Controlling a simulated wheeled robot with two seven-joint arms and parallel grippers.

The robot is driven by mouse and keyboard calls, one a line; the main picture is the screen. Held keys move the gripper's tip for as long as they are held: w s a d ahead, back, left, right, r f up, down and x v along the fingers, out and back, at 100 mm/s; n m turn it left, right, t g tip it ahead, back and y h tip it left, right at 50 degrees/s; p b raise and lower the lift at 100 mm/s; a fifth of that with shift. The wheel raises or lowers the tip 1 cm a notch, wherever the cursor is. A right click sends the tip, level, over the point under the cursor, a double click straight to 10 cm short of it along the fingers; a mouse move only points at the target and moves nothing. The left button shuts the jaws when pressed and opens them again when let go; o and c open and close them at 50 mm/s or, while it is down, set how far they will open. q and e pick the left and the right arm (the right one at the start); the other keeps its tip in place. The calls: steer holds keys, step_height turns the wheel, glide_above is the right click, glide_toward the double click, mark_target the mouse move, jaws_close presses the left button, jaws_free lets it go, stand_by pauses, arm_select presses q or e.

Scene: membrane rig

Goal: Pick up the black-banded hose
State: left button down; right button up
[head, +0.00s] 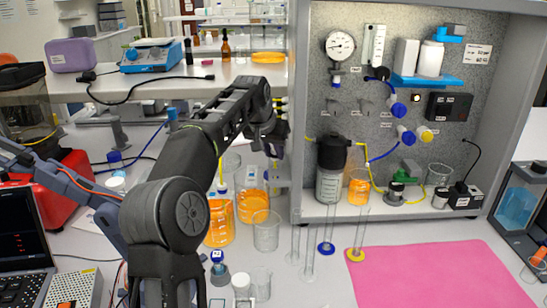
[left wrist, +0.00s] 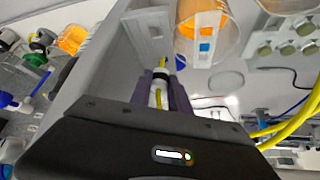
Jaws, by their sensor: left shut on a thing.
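The black-banded hose (left wrist: 159,94) shows in the left wrist view as a pale, upright end piece with yellow in it and a dark band near its top. My left gripper (left wrist: 161,88) is shut on it, with one dark purple finger on each side. In the head view my left gripper (head: 273,158) is at the left outer side of the rig's grey cabinet, above the orange-filled beakers. The held hose is too small and too covered there to make out. My right gripper is in neither view.
A grey holder (left wrist: 149,36) is just beyond the fingertips. An orange-filled beaker (left wrist: 203,28) stands close beside it. Yellow hoses (left wrist: 292,122) hang at the right of the wrist view. Glass cylinders (head: 309,245) stand before the rig, left of the pink mat (head: 440,275).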

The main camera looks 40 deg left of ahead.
arm_select(q)
step_height(320, 180, up, 10)
steer(key=p, duration=0.4)
steer(key=s+d+b, duration=0.2)
steer(key=s+b, duration=0.3)
steer(key=s, duration=0.3)
steer(key=s+d+b, duration=0.2)
steer(key=s+b, duration=0.3)
steer(key=s, duration=0.4)
steer(key=shift+s+d+f, duration=0.2)
steer(key=shift+d+f, duration=0.05)
steer(key=c, duration=1.9)
jaws_free()
jaws_close()
